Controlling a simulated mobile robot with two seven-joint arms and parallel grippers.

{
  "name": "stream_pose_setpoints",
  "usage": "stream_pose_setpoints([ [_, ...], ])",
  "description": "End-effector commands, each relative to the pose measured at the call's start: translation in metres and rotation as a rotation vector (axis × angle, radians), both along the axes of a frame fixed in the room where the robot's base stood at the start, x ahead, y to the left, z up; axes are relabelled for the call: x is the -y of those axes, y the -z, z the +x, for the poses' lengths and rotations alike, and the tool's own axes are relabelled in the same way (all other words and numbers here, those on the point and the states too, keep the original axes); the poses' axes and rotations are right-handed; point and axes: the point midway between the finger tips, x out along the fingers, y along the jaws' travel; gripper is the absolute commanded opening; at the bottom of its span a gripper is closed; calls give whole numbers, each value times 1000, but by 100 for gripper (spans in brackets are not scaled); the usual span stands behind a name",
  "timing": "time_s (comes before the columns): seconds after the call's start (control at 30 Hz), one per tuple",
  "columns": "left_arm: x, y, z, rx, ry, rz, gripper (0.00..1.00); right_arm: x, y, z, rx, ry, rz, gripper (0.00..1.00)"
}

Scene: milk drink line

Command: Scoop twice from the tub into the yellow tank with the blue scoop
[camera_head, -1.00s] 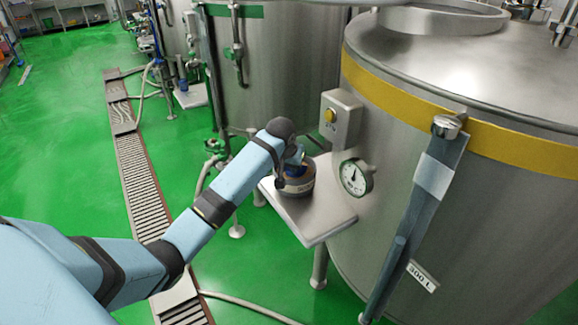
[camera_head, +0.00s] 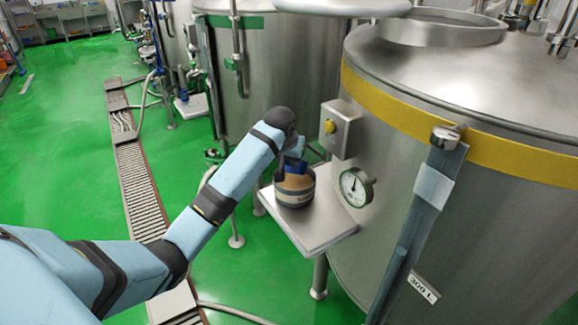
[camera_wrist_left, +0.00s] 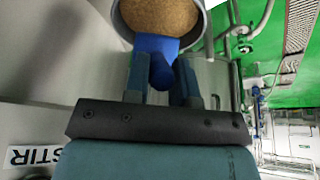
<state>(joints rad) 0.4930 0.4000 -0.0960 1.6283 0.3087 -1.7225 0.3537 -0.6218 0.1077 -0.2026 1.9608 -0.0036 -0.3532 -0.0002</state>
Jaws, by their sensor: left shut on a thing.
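The tub (camera_head: 295,198) is grey with a dark band and stands on a steel shelf beside the yellow tank (camera_head: 440,105), a steel tank with a yellow band. Brown grainy contents (camera_wrist_left: 160,14) show inside the tub in the left wrist view. My left gripper (camera_head: 290,161) is over the tub, shut on the blue scoop (camera_wrist_left: 157,45). The scoop also shows in the head view (camera_head: 299,165), at the tub's mouth; I cannot tell whether it touches the contents. What is in the scoop is hidden. My right gripper is out of view.
The steel shelf (camera_head: 320,236) has bare room in front of the tub. The tank's raised round opening (camera_head: 440,32) is on top. A green-banded tank (camera_head: 285,80) stands behind.

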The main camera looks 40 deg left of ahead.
Motion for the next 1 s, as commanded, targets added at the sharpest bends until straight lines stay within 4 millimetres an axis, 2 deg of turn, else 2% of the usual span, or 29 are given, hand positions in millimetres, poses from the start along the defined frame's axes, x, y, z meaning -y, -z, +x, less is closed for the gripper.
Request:
stream_pose_setpoints([
  [0.23,0,-7,0,10,0,3,0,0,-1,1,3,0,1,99],
  [0.37,0,-12,-1,96,1,29,0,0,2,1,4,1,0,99],
  [0.63,0,-28,-1,352,1,100,0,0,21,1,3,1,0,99],
  [1.0,0,-46,0,581,0,165,0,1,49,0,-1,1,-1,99],
])
